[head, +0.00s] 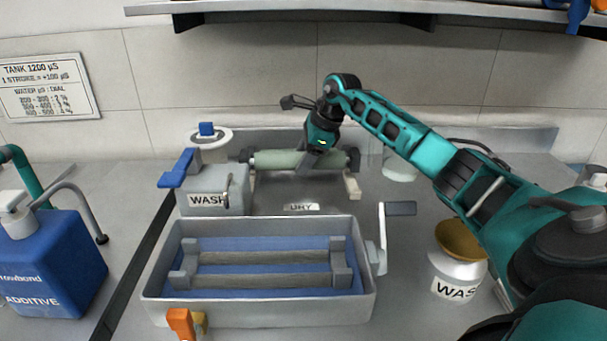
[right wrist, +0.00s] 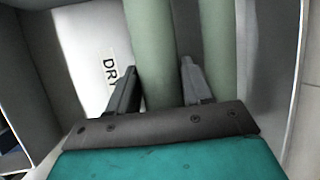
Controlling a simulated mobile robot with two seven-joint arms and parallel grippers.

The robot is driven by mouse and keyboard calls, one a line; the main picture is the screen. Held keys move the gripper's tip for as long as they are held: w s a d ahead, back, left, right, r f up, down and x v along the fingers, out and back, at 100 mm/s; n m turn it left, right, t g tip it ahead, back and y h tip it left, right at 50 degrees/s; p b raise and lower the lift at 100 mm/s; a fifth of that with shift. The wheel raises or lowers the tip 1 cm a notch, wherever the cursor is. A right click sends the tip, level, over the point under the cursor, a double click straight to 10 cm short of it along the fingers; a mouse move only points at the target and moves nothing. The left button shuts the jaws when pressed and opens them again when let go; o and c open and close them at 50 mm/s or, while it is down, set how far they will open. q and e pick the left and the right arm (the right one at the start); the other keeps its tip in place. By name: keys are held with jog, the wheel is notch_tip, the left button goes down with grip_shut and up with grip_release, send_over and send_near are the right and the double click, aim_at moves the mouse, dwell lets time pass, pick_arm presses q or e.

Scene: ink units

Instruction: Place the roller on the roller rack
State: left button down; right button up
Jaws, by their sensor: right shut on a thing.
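The green roller (head: 275,160) lies level across the back of the counter, with dark ends. My right gripper (head: 307,164) is shut on it near its middle, reaching down from above. The roller's green surface also fills the right wrist view (right wrist: 153,50) between and beyond my fingers (right wrist: 160,90). The roller rack shows as cream supports (head: 353,187) under the roller's ends. I cannot tell whether the roller touches them. A DRY label (head: 301,207) lies in front of the rack and also shows in the right wrist view (right wrist: 110,70). My left gripper is out of view.
A grey tray (head: 260,311) with a blue inside and bars stands in front. A grey WASH box (head: 212,194) with a blue lever is left of the rack. A white WASH jar (head: 455,271) stands right, a blue ADDITIVE jug (head: 50,262) far left. A shelf (head: 330,6) hangs above.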

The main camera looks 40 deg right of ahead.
jog(key=shift+f, duration=1.9)
jog(key=shift+f, duration=0.1)
jog(key=o, duration=1.3)
jog(key=v, duration=1.2)
jog(key=shift+a, duration=0.1)
